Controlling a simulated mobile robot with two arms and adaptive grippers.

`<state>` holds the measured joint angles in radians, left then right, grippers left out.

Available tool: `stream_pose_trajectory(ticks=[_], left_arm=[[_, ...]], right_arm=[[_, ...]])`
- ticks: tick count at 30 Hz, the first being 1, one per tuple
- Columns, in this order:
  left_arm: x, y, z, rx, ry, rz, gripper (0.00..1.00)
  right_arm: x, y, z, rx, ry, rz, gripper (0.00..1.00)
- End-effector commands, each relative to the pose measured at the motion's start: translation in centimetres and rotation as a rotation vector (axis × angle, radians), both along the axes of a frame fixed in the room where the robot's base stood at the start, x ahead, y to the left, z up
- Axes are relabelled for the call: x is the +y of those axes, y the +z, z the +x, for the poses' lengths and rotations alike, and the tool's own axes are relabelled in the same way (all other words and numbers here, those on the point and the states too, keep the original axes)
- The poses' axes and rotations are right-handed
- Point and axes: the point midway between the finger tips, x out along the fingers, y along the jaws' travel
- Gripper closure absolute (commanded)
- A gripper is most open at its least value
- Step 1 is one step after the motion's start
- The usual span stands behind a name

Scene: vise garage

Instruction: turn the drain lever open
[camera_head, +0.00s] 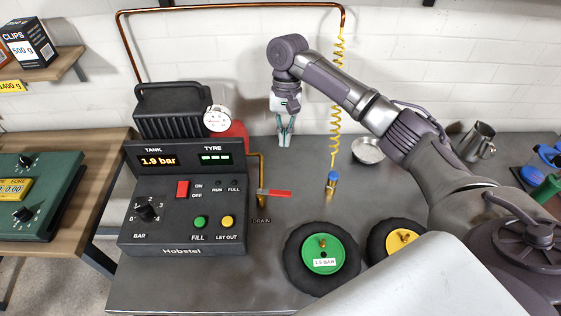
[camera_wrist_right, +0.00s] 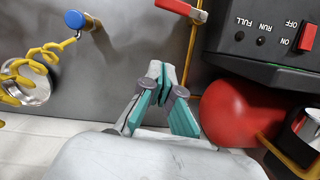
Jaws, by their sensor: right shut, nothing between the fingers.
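The drain lever (camera_head: 275,193) has a red handle and sits on a brass pipe at the right side of the compressor, above the DRAIN label (camera_head: 262,221). Its red handle points to the right, across the pipe. In the right wrist view the lever (camera_wrist_right: 180,8) shows at the top edge, partly cut off. My right gripper (camera_head: 285,143) hangs over the back of the bench, behind the lever and apart from it. Its teal fingers (camera_wrist_right: 160,70) are shut and empty. My left gripper is not in view.
The compressor panel (camera_head: 180,200) reads 1.9 bar, with a red tank (camera_wrist_right: 235,110) behind it. A yellow coiled hose (camera_head: 336,100) with a blue-capped fitting (camera_head: 332,180) hangs right of my gripper. A metal bowl (camera_head: 368,150) lies behind.

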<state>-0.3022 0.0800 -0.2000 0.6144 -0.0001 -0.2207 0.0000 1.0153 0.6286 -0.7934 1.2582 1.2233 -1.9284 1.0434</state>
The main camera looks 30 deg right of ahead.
Motion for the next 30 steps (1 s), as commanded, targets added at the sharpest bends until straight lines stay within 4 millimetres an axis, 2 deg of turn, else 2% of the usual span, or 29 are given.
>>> stream_pose_trajectory(ticks=[4,12,15,21,30], left_arm=[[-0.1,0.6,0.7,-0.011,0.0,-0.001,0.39],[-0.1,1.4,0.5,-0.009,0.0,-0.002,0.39],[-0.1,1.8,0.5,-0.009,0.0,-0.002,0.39],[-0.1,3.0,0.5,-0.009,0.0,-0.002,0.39],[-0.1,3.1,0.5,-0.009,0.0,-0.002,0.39]], right_arm=[[0.2,-2.0,-0.6,0.005,0.001,-0.002,1.0],[1.1,-7.6,-1.8,0.005,0.002,0.0,1.0],[1.4,-9.1,-2.3,0.003,0.003,-0.001,1.0],[2.9,-8.8,-4.6,0.001,0.004,-0.002,1.0],[3.5,-9.0,-5.4,0.0,0.001,-0.001,1.0]])
